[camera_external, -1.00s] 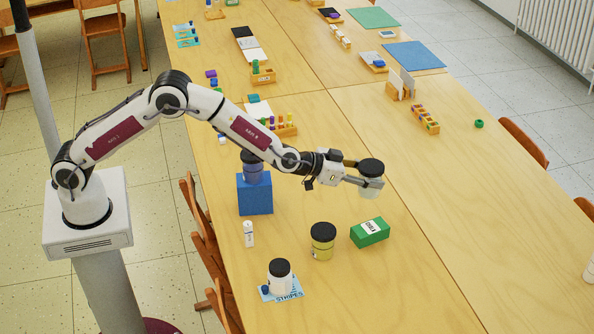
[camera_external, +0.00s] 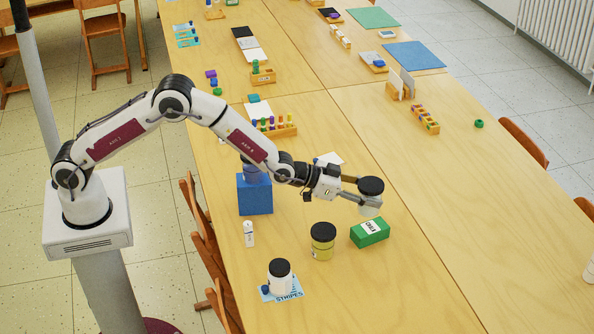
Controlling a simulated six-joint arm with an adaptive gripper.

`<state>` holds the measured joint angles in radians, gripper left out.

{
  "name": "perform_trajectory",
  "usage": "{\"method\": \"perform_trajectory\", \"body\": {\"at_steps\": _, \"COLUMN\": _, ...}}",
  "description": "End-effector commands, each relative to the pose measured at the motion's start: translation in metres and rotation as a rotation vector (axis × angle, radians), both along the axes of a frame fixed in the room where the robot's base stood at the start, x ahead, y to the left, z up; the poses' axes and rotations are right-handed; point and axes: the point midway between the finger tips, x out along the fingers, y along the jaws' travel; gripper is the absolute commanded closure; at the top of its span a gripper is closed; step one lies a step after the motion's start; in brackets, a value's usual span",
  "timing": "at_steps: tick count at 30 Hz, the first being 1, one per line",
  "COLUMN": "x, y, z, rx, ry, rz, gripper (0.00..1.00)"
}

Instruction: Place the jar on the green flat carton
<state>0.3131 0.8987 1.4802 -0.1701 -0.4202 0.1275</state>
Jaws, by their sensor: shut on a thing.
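My gripper (camera_external: 366,193) is shut on a jar (camera_external: 370,187) with a black lid and a pale body. It holds the jar upright just above the green flat carton (camera_external: 373,235), which has a white label and lies on the table. The jar's lower end shows close over the carton's back edge; I cannot tell the exact gap. The carton's top is otherwise clear.
A yellow jar (camera_external: 323,242) with a black lid stands left of the carton. A white jar (camera_external: 280,276) stands on a blue card (camera_external: 290,295) in front. A blue box (camera_external: 255,195) bears a blue jar, partly hidden behind my arm. A small white bottle (camera_external: 248,234) stands nearby.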

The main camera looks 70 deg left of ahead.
Motion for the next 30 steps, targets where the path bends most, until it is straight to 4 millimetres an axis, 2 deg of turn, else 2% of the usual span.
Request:
{"method": "perform_trajectory", "body": {"at_steps": 8, "x": 0.000, "y": 0.000, "z": -0.003, "rx": 0.000, "ry": -0.001, "rz": 0.001, "gripper": 0.85}}
{"method": "perform_trajectory", "body": {"at_steps": 21, "x": 0.000, "y": 0.000, "z": -0.054, "rx": 0.000, "ry": 0.000, "rz": 0.000, "gripper": 0.85}}
{"method": "perform_trajectory", "body": {"at_steps": 30, "x": 0.001, "y": 0.000, "z": -0.061, "rx": -0.001, "ry": -0.002, "rz": 0.001, "gripper": 0.85}}
